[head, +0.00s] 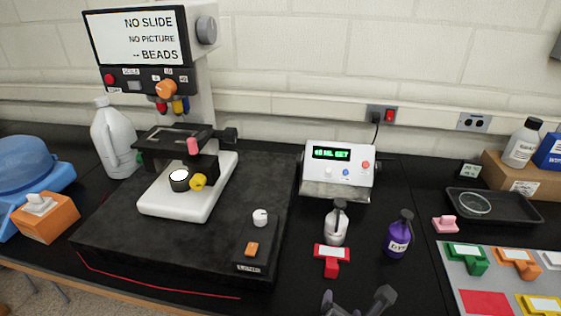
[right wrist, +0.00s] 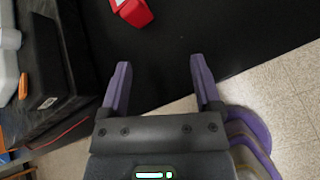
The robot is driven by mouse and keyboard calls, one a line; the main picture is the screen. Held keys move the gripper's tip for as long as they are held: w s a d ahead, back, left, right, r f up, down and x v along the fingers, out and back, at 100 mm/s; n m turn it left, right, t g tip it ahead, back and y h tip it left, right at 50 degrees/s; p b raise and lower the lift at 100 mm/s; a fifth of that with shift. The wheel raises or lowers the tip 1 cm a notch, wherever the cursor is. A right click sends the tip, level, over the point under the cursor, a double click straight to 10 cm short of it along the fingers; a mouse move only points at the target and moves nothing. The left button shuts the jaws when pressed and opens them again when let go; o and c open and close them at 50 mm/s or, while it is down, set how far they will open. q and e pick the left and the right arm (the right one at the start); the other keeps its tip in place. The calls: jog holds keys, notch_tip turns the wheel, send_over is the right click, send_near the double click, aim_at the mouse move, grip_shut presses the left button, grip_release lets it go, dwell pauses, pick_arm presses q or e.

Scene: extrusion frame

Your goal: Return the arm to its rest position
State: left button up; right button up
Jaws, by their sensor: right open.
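My right gripper (head: 358,300) shows at the bottom edge of the head view, in front of the bench edge. Its two fingers are apart and nothing is between them. In the right wrist view the open fingers (right wrist: 160,85) point toward the black bench top and the gripper is empty. The nearest object ahead of it is a red block with a white label (head: 332,257), which also shows at the top of the right wrist view (right wrist: 133,10). My left gripper is not in view.
A microscope (head: 187,190) with a screen stands on a dark slab at left. A dispenser box (head: 338,172), a white bottle (head: 336,225) and a purple bottle (head: 398,236) stand mid-bench. Coloured blocks on a grey mat (head: 452,272) and a black tray (head: 520,213) are at right.

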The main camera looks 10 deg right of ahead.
jog(key=s+r+m+g+y, duration=0.2)
jog(key=s+m+g+y, duration=0.35)
jog(key=s+m, duration=1.45)
notch_tip(320, 180, down, 26)
jog(key=m+g+h+b, duration=0.2)
jog(key=m+g+b, duration=0.1)
jog(key=m+b, duration=0.25)
jog(key=s+d+f+n+g+b, duration=0.1)
jog(key=s+d+f+b, duration=0.1)
jog(key=s+f, duration=1)
jog(key=shift+d+f+b, duration=0.35)
jog(key=shift+b, duration=0.55)
jog(key=shift+g, duration=0.25)
